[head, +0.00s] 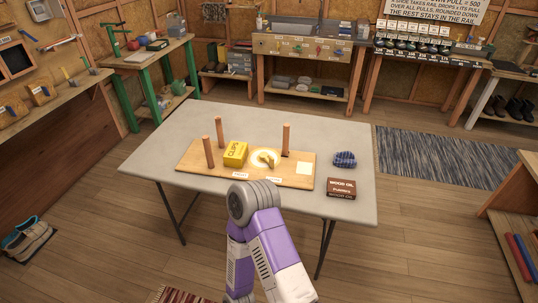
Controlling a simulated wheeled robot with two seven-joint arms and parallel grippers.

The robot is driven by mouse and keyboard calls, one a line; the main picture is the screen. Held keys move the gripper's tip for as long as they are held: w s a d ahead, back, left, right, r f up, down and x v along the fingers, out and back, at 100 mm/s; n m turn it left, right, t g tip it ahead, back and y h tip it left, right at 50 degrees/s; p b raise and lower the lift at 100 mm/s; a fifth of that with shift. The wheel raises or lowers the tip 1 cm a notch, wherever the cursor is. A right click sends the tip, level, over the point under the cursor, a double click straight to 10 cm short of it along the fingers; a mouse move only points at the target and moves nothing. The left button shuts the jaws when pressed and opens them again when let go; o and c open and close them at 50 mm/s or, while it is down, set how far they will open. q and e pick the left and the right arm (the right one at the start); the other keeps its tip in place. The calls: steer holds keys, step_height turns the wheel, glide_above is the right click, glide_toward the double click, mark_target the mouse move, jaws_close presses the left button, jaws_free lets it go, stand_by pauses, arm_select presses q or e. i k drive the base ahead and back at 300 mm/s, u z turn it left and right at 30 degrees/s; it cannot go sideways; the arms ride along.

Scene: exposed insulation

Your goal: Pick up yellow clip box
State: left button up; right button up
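The yellow clip box (235,154) sits on a wooden board (193,166) on the grey table, with dark lettering on it. It stands between upright wooden pegs, with two pegs (208,151) on its left and one peg (286,139) on its right. Nothing is touching the box from above. A purple and white arm of mine rises from the bottom of the head view, its grey joint in front of the board's near edge. I see no gripper fingers in this view.
A blue patterned cloth (344,159) and a brown wood oil box (341,188) are on the right of the table (345,220). The table's left end is clear.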

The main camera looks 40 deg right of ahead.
mark_target(235, 155)
steer(key=z, duration=0.85)
steer(key=i, duration=0.45)
